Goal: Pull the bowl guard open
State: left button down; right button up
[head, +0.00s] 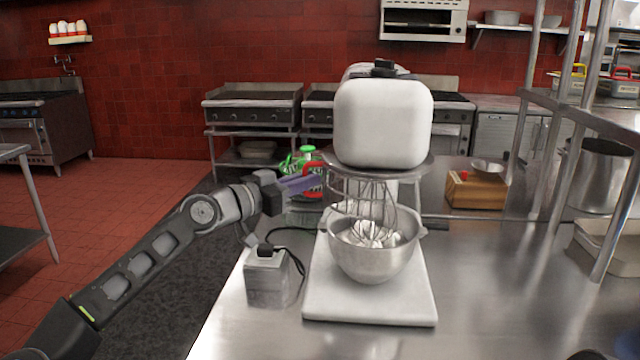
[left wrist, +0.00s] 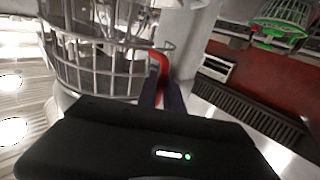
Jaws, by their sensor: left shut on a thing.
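A white stand mixer (head: 383,122) stands on the steel counter. Its wire bowl guard (head: 360,192) hangs below the mixer head, around the whisk, above a steel bowl (head: 372,262). A red handle (head: 313,180) sticks out at the guard's left side. My left gripper (head: 300,184) reaches in from the left and is shut on the red handle. In the left wrist view the red handle (left wrist: 160,70) shows between the fingers, with the wire guard (left wrist: 95,55) close to its left. My right gripper is not in view.
A grey box (head: 268,280) with a black knob and cable stands left of the mixer base. A green object (head: 303,158) lies behind the handle. A wooden-sided scale (head: 476,188) sits to the right. The counter's front right is clear.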

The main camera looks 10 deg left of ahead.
pick_arm(q)
jog(key=shift+w, duration=0.1)
dwell(0.3)
jog(key=c, duration=1.5)
grip_release()
jog(key=shift+s+a+f, duration=0.1)
jog(key=shift+s+a, duration=0.1)
jog(key=shift+s, duration=0.05)
jog(key=b+v, duration=0.2)
jog(key=v, duration=0.5)
jog(key=shift+s+a+b, duration=0.15)
jog(key=shift+a+b, duration=0.15)
jog(key=shift+a, duration=0.15)
jog(key=shift+d, duration=0.15)
